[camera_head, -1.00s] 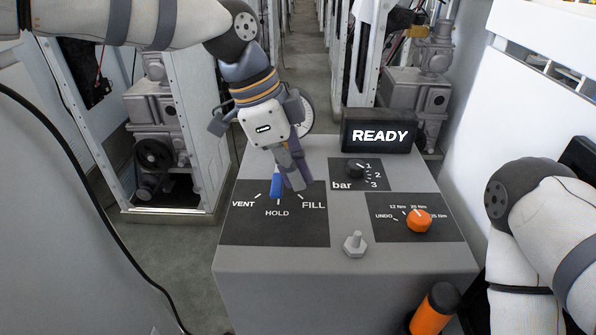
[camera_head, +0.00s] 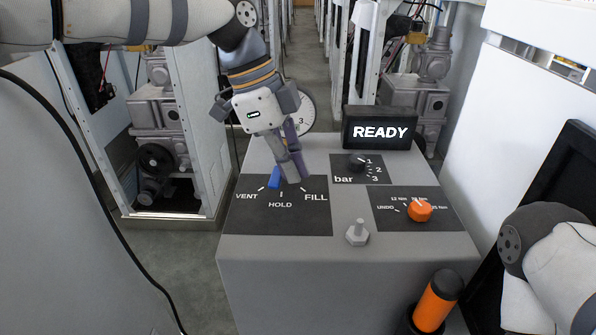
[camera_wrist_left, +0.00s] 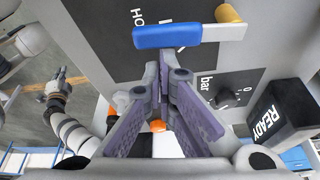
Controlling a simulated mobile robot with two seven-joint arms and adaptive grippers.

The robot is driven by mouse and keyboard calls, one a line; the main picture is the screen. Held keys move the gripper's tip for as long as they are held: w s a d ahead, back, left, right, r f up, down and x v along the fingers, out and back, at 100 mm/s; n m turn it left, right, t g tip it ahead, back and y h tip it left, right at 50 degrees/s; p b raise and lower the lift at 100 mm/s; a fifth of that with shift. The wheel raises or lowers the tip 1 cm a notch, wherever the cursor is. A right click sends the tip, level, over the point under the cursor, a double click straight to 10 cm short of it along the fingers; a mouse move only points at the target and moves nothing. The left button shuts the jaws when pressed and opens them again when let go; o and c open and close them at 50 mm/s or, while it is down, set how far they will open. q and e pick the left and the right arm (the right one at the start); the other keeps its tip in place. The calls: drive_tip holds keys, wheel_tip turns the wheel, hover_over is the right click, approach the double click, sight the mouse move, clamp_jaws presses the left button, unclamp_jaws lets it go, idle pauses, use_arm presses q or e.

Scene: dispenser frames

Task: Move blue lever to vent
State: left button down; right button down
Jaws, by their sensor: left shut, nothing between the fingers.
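The blue lever (camera_head: 274,178) stands on the dark VENT/HOLD/FILL plate (camera_head: 255,220). In the head view its near end points between the VENT and HOLD marks. In the left wrist view the blue lever (camera_wrist_left: 168,36) lies across the top, with a brass-coloured end at its right. My left gripper (camera_head: 296,178) is shut and empty, its fingertips just right of the lever, on the FILL side. In the left wrist view its fingertips are close to the lever; I cannot tell whether they touch. My right gripper (camera_wrist_left: 60,78) shows small at the left there, its jaws unclear.
A bar dial (camera_head: 356,162), an orange torque knob (camera_head: 420,211) and an upright bolt (camera_head: 357,232) are on the grey console (camera_head: 300,265). The READY display (camera_head: 380,129) stands at its back. An orange-handled tool (camera_head: 436,300) is at the front right.

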sight(272, 179)
use_arm(q)
drive_tip(key=shift+s+a+m+g, duration=0.3)
drive_tip(key=shift+a+m, duration=0.35)
drive_tip(key=shift+m, duration=0.35)
drive_tip(key=m, duration=0.1)
drive_tip(key=a+m, duration=0.1)
drive_tip(key=shift+w+a+m+g+y, duration=0.15)
drive_tip(key=shift+a+m+g+y, duration=0.15)
drive_tip(key=shift+g, duration=0.1)
drive_tip(key=shift+a, duration=0.45)
drive_tip(key=shift+w+f, duration=0.1)
